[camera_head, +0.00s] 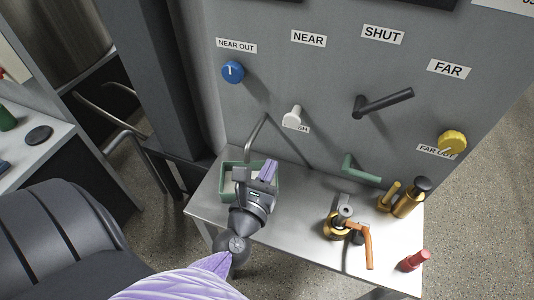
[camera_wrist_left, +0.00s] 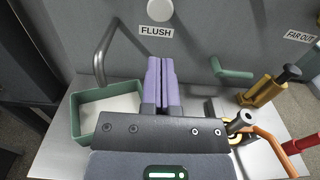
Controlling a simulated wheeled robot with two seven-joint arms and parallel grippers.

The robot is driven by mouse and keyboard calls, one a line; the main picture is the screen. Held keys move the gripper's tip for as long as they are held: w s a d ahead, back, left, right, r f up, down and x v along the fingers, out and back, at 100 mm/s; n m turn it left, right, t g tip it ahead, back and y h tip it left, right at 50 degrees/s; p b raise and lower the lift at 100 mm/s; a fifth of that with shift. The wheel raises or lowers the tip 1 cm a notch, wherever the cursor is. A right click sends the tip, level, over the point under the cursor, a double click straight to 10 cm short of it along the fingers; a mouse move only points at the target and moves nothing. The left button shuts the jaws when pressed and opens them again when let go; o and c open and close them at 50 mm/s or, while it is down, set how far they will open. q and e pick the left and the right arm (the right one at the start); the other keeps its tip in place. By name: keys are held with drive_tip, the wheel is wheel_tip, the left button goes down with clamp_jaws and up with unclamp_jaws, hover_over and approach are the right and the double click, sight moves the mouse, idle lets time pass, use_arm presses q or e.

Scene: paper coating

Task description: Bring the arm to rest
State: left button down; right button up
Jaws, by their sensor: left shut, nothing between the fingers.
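My left arm reaches in from the lower left of the head view, with a purple-striped link. Its left gripper (camera_head: 268,168) is over the metal shelf, in front of the grey panel. The gripper's purple fingers are shut with nothing between them, and they also show in the left wrist view (camera_wrist_left: 161,72). In the head view the gripper overlaps a green-rimmed tray (camera_head: 228,168). In the left wrist view that tray (camera_wrist_left: 85,137) lies left of the fingers, with a pale inside. I cannot tell the gripper's exact height above the shelf. My right gripper is not in view.
The panel carries a blue knob (camera_head: 233,71), a white knob (camera_head: 292,117), a black lever (camera_head: 384,103), a yellow knob (camera_head: 452,142) and a green handle (camera_head: 361,170). Right on the shelf (camera_head: 300,238) stand a brass valve with orange handle (camera_head: 368,247), a brass cylinder (camera_head: 407,203) and a red piece (camera_head: 413,260).

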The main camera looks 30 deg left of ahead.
use_arm(q)
drive_tip(key=shift+s, duration=0.3)
